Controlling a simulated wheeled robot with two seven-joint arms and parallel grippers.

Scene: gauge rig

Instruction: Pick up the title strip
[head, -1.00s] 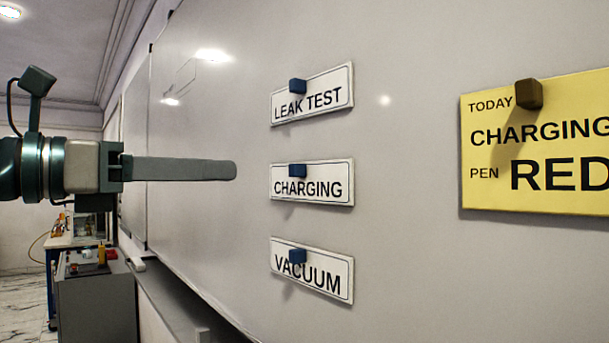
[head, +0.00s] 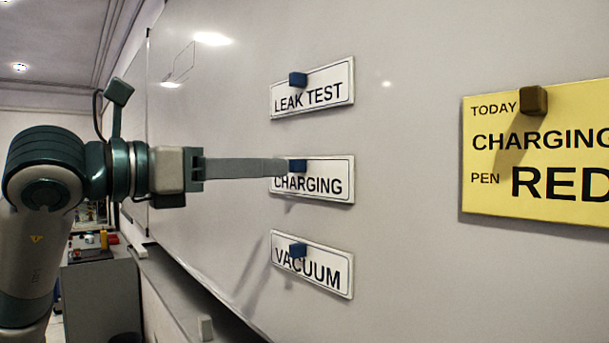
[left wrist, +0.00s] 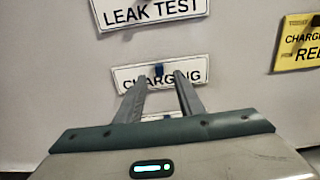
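Three white title strips hang on the whiteboard, each under a blue magnet: LEAK TEST (head: 325,96) on top, CHARGING (head: 330,184) in the middle, VACUUM (head: 325,272) below. My left gripper (head: 284,168) reaches in from the left, its fingers overlapping the left part of the CHARGING strip and reaching its blue magnet (head: 299,166). In the left wrist view the gripper (left wrist: 159,78) is open, with a fingertip on either side of the CHARGING magnet (left wrist: 158,70). I cannot tell whether the fingers touch the strip. My right gripper is not in view.
A yellow card (head: 560,200) reading TODAY CHARGING, PEN RED hangs to the right under a dark brown magnet (head: 534,100). The whiteboard (head: 410,270) is bare between strips and card. A ledge (head: 180,290) runs below; a grey cabinet (head: 100,295) stands at the lower left.

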